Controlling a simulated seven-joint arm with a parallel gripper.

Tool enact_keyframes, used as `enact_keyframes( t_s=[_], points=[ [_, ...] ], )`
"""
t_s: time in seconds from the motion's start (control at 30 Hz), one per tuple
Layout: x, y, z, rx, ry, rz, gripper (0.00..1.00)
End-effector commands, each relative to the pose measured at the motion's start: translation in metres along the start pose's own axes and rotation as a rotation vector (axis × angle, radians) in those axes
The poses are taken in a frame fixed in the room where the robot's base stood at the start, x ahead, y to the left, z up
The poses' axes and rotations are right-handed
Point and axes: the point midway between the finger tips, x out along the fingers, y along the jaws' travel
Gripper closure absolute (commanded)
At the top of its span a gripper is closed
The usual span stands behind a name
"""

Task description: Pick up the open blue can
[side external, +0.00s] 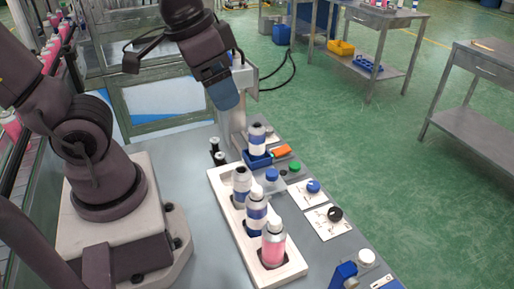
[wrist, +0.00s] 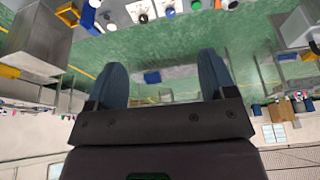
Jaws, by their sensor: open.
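The back can (side external: 241,181) is silver with a blue lower part. The front can (side external: 273,241) is pink. Another blue-and-white can (side external: 257,139) stands upright in a blue holder (side external: 257,161) behind the rack. I cannot tell surely which can is open. My gripper (side external: 224,98) is raised above and behind the rack, apart from all cans. In the wrist view my gripper (wrist: 162,75) is open, with nothing between its fingers.
A grey post (side external: 233,124) stands close behind the blue holder. To the right of the rack are a green button (side external: 295,167), an orange part (side external: 281,151) and white plates with a blue cap (side external: 313,186) and a black cap (side external: 335,214). Bare bench lies left of the rack.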

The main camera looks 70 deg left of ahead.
Motion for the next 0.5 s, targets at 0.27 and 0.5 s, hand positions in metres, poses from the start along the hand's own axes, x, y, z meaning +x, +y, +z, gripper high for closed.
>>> enact_keyframes(
  t_s=[0.27,0.5],
  points=[
    [0.068,0.003,-0.020,0.238,-0.359,-0.088,0.23],
    [0.133,-0.003,-0.030,0.544,-0.668,-0.207,0.23]
  ],
)
